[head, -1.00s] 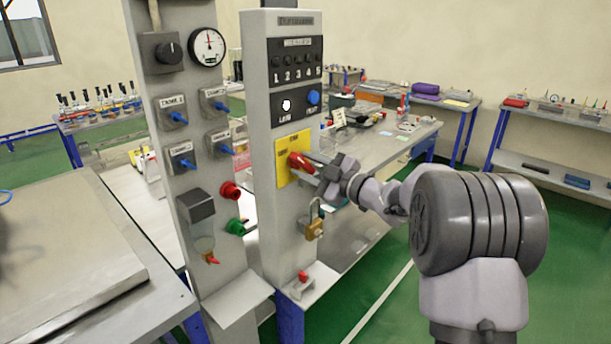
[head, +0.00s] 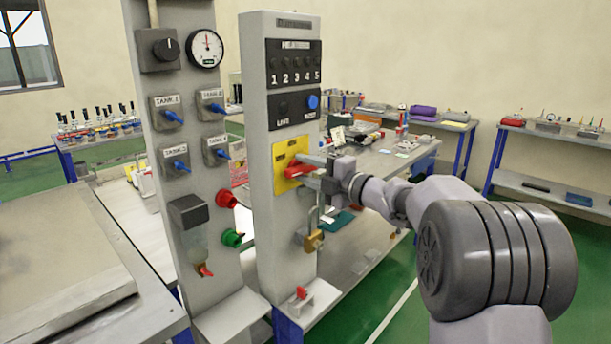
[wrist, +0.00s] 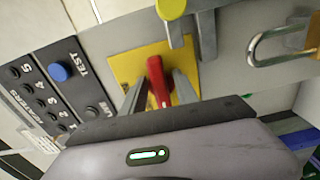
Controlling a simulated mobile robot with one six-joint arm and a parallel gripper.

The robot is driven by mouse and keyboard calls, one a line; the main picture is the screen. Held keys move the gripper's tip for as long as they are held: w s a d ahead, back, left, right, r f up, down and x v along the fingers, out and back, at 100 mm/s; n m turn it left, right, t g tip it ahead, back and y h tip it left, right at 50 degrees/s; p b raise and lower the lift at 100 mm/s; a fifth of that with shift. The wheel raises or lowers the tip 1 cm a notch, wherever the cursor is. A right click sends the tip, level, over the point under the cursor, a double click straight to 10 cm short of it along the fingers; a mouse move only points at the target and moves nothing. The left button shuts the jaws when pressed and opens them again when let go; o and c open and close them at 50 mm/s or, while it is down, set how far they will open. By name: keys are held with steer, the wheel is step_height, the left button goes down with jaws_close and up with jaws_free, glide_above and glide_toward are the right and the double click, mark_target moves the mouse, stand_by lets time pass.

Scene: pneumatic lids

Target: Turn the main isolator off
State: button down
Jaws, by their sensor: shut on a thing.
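The main isolator is a yellow plate (head: 281,181) with a red rotary handle (head: 298,170) on the front of the right-hand grey column. In the head view the red handle lies close to level. My gripper (head: 313,170) reaches it from the right, with its fingers at either side of the handle. The wrist view shows the red handle (wrist: 159,88) between the two fingers (wrist: 159,93), over the yellow plate (wrist: 126,67). My gripper is shut on it. The plate's lettering is too small to read, and my fingers hide part of its right side.
A brass padlock (head: 313,241) hangs just below the isolator. Above are a blue test button (head: 313,102) and a numbered black panel (head: 294,66). The left column (head: 190,120) carries blue tank valves and red and green knobs. A bench (head: 365,190) stands behind.

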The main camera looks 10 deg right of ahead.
steer(key=shift+n, duration=0.3)
stand_by(0.4)
steer(key=c, duration=1.3)
jaws_free()
steer(key=shift+s+d, duration=0.1)
steer(key=p+v, duration=0.3)
steer(key=v, duration=1.4)
steer(key=shift+s+p, duration=0.1)
steer(key=shift+p, duration=0.25)
